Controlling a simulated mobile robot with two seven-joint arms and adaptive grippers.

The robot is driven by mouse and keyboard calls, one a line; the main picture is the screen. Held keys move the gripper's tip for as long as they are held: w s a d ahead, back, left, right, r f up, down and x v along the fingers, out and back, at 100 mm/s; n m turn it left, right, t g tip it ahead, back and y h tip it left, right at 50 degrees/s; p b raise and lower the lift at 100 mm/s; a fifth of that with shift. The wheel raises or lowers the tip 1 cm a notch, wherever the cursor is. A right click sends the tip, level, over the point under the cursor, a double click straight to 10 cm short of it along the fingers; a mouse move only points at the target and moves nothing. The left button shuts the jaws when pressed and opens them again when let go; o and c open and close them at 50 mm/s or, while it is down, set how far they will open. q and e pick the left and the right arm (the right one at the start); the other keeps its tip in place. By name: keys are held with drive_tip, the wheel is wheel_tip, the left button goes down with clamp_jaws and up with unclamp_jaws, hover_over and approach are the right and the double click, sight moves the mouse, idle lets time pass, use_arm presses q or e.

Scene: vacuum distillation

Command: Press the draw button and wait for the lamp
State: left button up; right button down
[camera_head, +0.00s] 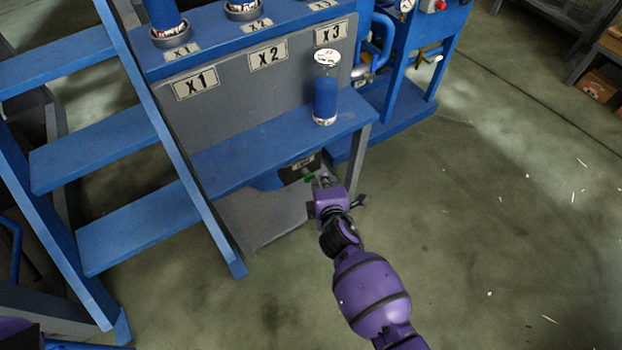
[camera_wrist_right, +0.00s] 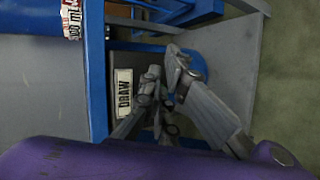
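The dark draw box (camera_head: 290,173) is mounted under the lower blue shelf of the rig. Its DRAW label (camera_wrist_right: 124,92) is readable in the right wrist view. A green part (camera_head: 310,178), seemingly the button, shows at the box's front, partly hidden by my right gripper (camera_head: 323,181). The right gripper's fingers, also in the right wrist view (camera_wrist_right: 163,72), converge with their tips close together and hold nothing. They are right at the box; I cannot tell if they touch the button. I cannot make out a lit lamp. My left gripper is not in view.
A blue cylinder (camera_head: 325,99) stands on the lower shelf (camera_head: 245,140), above the box. The X1, X2 and X3 plates (camera_head: 268,55) mark the grey panel behind. Blue stairs (camera_head: 95,160) stand at left. The floor (camera_head: 500,230) at right is clear.

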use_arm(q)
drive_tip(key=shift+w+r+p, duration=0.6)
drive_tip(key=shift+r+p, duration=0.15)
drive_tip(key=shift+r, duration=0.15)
use_arm(e)
drive_tip(key=s+d, duration=0.1)
drive_tip(key=s, duration=0.1)
drive_tip(key=s+d, duration=0.2)
drive_tip(key=shift+s+d+f, duration=0.1)
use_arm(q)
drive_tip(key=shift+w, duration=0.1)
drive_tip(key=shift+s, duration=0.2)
